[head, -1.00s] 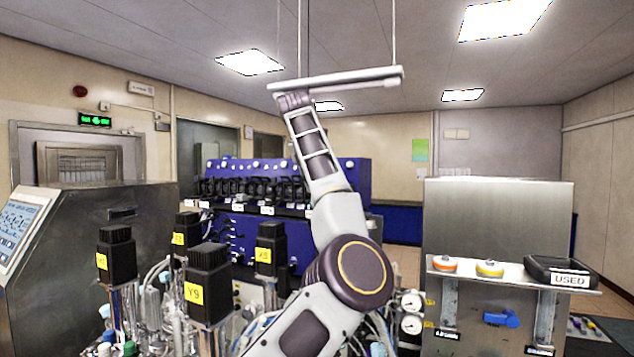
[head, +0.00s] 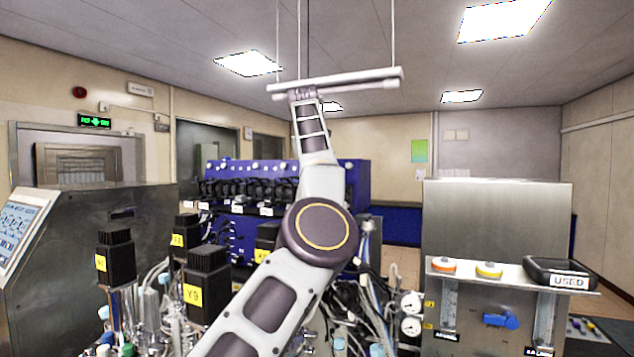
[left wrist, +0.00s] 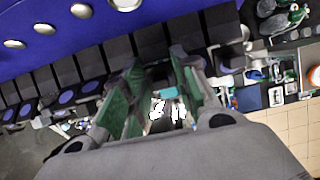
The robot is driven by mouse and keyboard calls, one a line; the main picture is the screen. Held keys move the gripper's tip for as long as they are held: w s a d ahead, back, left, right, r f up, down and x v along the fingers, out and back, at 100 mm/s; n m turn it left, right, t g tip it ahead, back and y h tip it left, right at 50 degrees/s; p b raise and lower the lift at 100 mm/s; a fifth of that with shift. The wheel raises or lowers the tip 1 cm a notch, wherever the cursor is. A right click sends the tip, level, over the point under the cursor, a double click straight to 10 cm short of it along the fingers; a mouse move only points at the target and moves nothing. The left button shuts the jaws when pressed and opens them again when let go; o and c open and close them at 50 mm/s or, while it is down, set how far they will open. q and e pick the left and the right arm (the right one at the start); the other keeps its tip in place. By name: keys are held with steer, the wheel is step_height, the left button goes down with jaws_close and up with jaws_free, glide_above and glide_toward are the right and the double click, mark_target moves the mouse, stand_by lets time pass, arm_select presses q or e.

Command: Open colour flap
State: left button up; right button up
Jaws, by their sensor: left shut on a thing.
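The blue machine (head: 353,178) behind my left arm carries a row of black units with dark flaps (head: 230,187) below white knobs. In the left wrist view the same blue panel (left wrist: 170,10) and its dark flaps (left wrist: 92,62) fill the upper part. My left gripper (left wrist: 157,68) has green inner pads and is shut on a dark flap in this row. Its fingers cover most of that flap, and I cannot tell any colour mark on it. In the head view my left arm rises across the middle and hides the gripper. My right gripper is not in view.
Black motors with yellow labels, such as Y9 (head: 207,283), stand among tubing at the front left. A steel cabinet (head: 500,220) with dials and a USED tray (head: 561,272) stands at right. A white bar (head: 345,80) hangs above the arm.

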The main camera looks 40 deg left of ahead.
arm_select(q)
steer(key=shift+r, duration=0.2)
stand_by(0.7)
steer(key=o, duration=0.7)
steer(key=shift+w+f+g, duration=0.1)
steer(key=shift+w+g, duration=0.05)
steer(key=shift+g, duration=0.15)
steer(key=v, duration=0.5)
steer(key=shift+s+r, duration=0.4)
steer(key=shift+s, duration=0.05)
steer(key=shift+s+d, duration=0.15)
steer(key=shift+s, duration=0.15)
